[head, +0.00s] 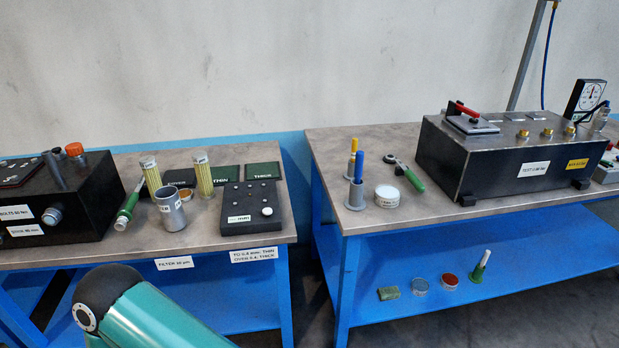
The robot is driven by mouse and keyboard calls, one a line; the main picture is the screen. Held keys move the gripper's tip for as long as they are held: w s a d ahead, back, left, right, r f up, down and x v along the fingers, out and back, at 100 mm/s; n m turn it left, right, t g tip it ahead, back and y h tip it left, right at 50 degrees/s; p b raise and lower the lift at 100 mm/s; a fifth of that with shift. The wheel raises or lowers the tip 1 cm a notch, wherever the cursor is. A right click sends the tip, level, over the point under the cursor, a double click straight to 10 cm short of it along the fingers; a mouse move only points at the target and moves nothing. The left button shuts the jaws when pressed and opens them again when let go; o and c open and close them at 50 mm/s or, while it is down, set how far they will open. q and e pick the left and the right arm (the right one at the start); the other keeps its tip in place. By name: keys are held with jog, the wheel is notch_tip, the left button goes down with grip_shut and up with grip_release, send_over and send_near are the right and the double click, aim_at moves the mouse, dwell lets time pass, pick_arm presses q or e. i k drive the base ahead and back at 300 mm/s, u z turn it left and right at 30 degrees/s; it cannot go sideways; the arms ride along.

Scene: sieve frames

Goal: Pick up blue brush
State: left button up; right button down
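What looks like the blue brush (360,166) stands upright near the left edge of the right table. Its blue handle points up, and its lower end is hidden in a grey metal holder (356,193). A similar yellow-handled tool (353,146) stands upright just behind it. Neither of my grippers is in view. Only a teal and black link of one of my arms shows at the bottom left, well away from the brush.
On the right table (455,205), a white-lidded tin (387,196) and a green-handled tool (412,178) lie close right of the holder. A black test box (500,155) stands farther right. A gap separates it from the left table (210,235), which holds several items.

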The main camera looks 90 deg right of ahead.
aim_at(360, 153)
jog(key=u, duration=1.05)
jog(key=i, duration=0.1)
jog(key=z, duration=2.5)
jog(key=i, duration=0.3)
jog(key=z, duration=2.1)
jog(key=k, duration=0.55)
jog(key=z, duration=0.45)
jog(key=i, duration=1.6)
jog(key=u, duration=0.4)
